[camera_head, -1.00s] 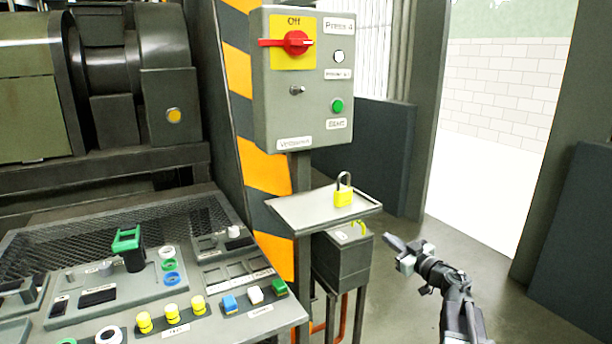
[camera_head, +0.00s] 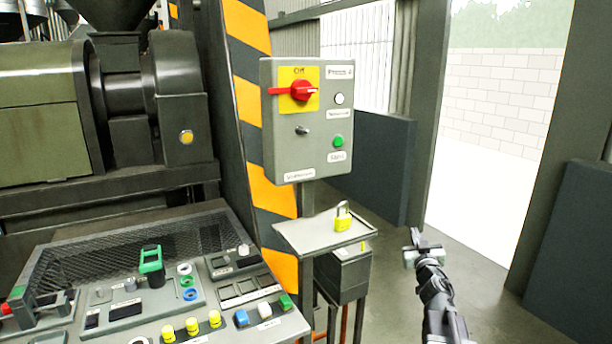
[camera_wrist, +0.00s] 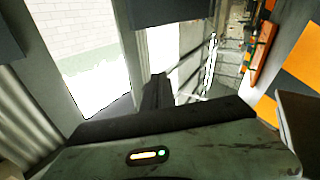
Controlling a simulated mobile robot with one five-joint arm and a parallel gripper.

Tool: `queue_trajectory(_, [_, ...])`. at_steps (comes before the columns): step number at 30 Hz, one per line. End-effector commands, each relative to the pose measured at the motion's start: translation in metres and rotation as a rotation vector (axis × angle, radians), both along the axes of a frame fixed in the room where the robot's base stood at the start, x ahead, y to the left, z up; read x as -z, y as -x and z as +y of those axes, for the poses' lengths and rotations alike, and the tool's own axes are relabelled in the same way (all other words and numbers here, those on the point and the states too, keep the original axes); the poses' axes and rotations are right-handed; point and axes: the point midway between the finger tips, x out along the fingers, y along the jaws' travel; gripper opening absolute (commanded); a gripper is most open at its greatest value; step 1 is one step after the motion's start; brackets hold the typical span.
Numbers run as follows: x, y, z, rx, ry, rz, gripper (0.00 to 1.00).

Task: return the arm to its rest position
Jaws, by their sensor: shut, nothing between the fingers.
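My gripper (camera_head: 418,240) is at the lower right of the head view, at the end of my dark arm. Its fingers point up and away from me, and it is shut with nothing held. It stands in free air to the right of the small shelf (camera_head: 290,235), apart from it. In the wrist view, the dark gripper (camera_wrist: 158,92) shows over the grey wrist body, with the doorway beyond it.
A grey switch box (camera_head: 315,150) with a red Off handle (camera_head: 299,91) stands above the shelf. A yellow padlock (camera_head: 343,221) is on the shelf. A control desk (camera_head: 215,325) fills the lower left. An open doorway (camera_head: 485,200) lies beyond the gripper.

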Motion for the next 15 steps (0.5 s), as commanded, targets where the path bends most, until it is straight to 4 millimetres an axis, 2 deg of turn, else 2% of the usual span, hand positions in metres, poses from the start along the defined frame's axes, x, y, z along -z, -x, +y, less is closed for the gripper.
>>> queue_trajectory(1, [-0.023, 0.003, -0.006, 0.064, -0.017, 0.029, 0.0])
queue_trajectory(3, [-0.03, 0.01, -0.017, 0.175, -0.049, 0.104, 0.0])
queue_trajectory(6, [-0.03, 0.034, -0.022, 0.335, -0.11, 0.306, 0.0])
queue_trajectory(8, [-0.02, 0.058, -0.012, 0.402, -0.148, 0.491, 0.0])
queue_trajectory(11, [-0.001, 0.113, 0.03, 0.416, -0.197, 0.856, 0.0])
queue_trajectory(12, [0.005, 0.139, 0.054, 0.387, -0.209, 1.007, 0.0])
queue_trajectory(15, [0.011, 0.195, 0.107, 0.276, -0.22, 1.3, 0.0])
